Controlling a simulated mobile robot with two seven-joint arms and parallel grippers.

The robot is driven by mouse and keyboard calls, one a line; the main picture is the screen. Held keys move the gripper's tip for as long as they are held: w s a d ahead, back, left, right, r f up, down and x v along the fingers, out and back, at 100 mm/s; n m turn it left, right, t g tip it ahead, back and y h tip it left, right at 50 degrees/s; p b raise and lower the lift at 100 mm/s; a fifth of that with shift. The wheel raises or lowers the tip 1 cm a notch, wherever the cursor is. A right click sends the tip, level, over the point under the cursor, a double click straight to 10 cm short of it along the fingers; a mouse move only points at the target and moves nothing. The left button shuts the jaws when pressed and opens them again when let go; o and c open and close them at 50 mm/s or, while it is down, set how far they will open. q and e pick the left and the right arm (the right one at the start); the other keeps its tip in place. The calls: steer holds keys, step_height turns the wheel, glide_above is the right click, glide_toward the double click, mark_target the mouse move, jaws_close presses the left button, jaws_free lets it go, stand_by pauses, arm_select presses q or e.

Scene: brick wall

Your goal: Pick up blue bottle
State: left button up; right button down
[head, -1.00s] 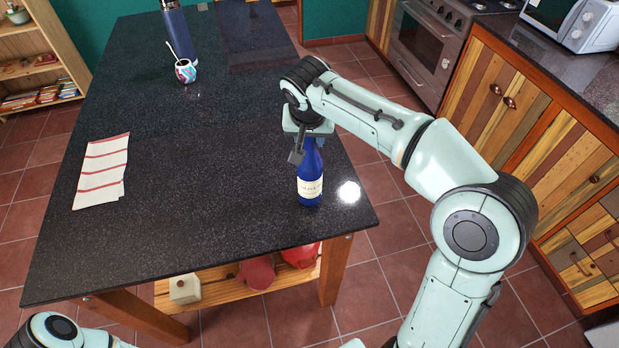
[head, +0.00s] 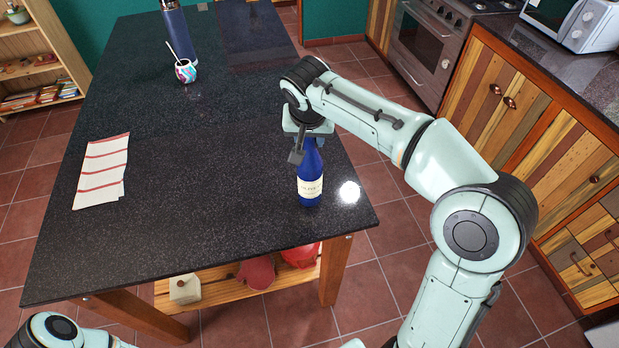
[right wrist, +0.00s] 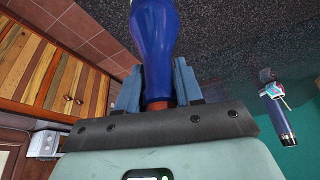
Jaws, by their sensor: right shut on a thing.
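The blue bottle (head: 310,186), with a cream label, stands upright on the dark speckled table near its right front corner. My right gripper (head: 311,143) is at the bottle's upper part from above. In the right wrist view the bottle (right wrist: 154,35) runs between the two fingers of the right gripper (right wrist: 157,82), which are shut on its neck. The bottle's top is hidden by the gripper in the head view. My left gripper is outside the head view.
The table (head: 215,175) also holds a striped towel (head: 102,170), a patterned cup (head: 186,71) with a straw and a dark blue flask (head: 177,32). Red items (head: 299,255) sit on the shelf below. The table's middle is clear.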

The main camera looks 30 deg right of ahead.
steer(key=shift+r, duration=0.25)
stand_by(0.3)
